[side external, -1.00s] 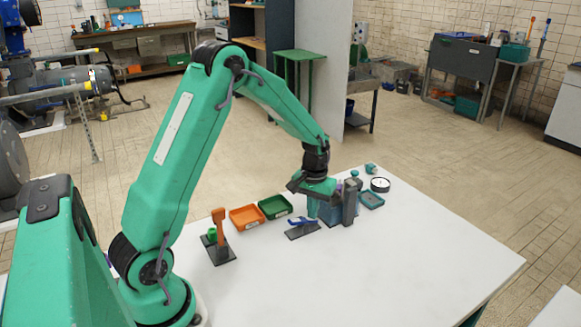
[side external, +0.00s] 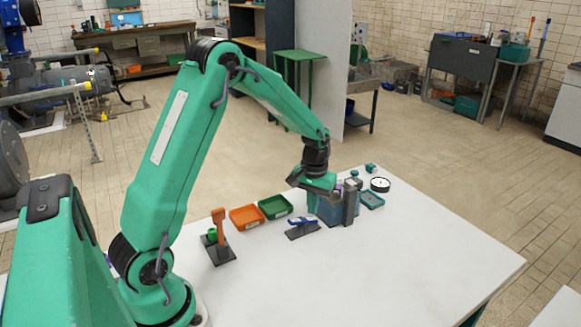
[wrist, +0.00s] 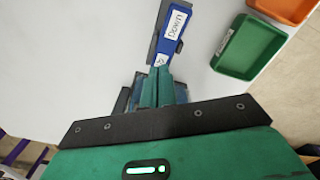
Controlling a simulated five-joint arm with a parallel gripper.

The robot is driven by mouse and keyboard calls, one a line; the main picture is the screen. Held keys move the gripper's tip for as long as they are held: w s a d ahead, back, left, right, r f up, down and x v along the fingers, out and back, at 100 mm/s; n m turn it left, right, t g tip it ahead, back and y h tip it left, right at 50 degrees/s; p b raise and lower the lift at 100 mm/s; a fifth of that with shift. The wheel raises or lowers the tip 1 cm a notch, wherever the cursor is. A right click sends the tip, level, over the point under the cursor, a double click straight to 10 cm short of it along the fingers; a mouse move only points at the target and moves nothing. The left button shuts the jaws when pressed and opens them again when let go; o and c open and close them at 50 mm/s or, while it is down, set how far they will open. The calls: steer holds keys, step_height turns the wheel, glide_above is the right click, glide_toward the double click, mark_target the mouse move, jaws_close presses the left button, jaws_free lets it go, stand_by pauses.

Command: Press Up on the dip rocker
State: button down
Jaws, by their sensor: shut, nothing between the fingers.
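The dip rocker is a blue lever (side external: 303,222) on a dark base plate (side external: 300,233) near the far side of the white table. My gripper (side external: 312,207) is shut and empty, pointing down just above and behind the rocker. In the wrist view its closed green fingertips (wrist: 160,76) overlap the rocker's near end; I cannot tell whether they touch.
Orange (side external: 246,217) and green (side external: 275,207) trays stand left of the rocker. A dark upright post (side external: 350,206), a blue-grey box (side external: 330,213) and a round white dial (side external: 380,184) are to its right. An orange-handled lever (side external: 219,220) stands nearer my base. The front table is clear.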

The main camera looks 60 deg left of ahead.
mark_target(312, 219)
step_height(312, 219, up, 7)
steer(key=shift+f, duration=0.15)
stand_by(0.7)
stand_by(0.3)
steer(key=s+d+r+m+t, duration=0.3)
steer(key=s+d+r, duration=0.45)
steer(key=r, duration=0.25)
steer(key=s+d+r+m+t, duration=0.1)
steer(key=s+d, duration=0.1)
steer(key=s, duration=0.4)
steer(key=s+d+r+m+t, duration=0.1)
steer(key=s+d+m, duration=0.1)
steer(key=s, duration=0.5)
steer(key=shift+s+d+r+t, duration=0.3)
steer(key=shift+d+r, duration=0.1)
steer(key=shift+d, duration=0.1)
